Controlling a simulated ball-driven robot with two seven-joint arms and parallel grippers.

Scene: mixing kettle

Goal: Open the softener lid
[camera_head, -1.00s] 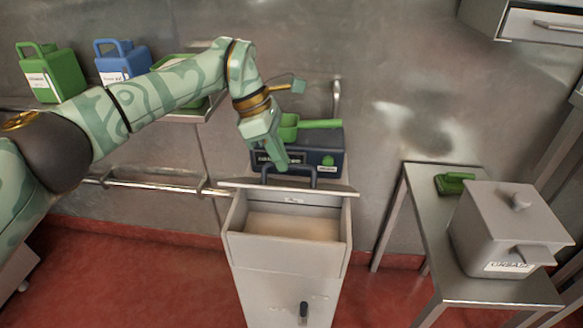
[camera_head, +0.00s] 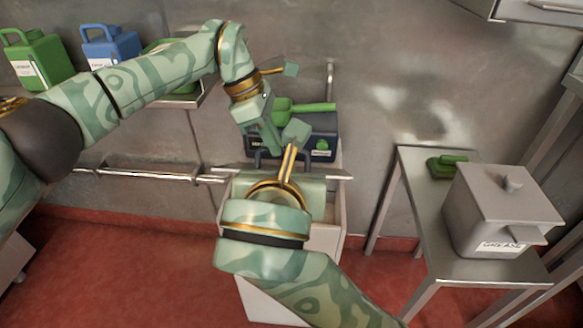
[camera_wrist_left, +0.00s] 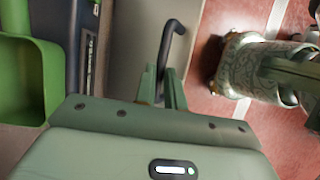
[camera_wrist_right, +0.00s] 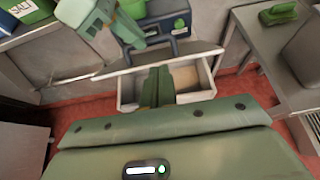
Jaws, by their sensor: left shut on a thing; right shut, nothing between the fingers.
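The softener is a pale cabinet; its open top compartment (camera_wrist_right: 186,78) shows in the right wrist view, with pale contents. The softener lid (camera_head: 338,174) is swung up and seen nearly edge-on behind the opening. Its dark bar handle (camera_wrist_left: 174,36) shows in the left wrist view. My left gripper (camera_wrist_left: 162,84) is shut on this handle; in the head view the gripper (camera_head: 272,148) is above the lid. My right gripper (camera_wrist_right: 157,86) is shut and empty, over the front of the cabinet. In the head view my right arm hides its fingertips and much of the cabinet.
A dark blue box (camera_head: 324,148) with a green scoop (camera_head: 305,107) stands behind the lid. Green (camera_head: 38,60) and blue (camera_head: 109,55) jugs stand on a shelf at left.

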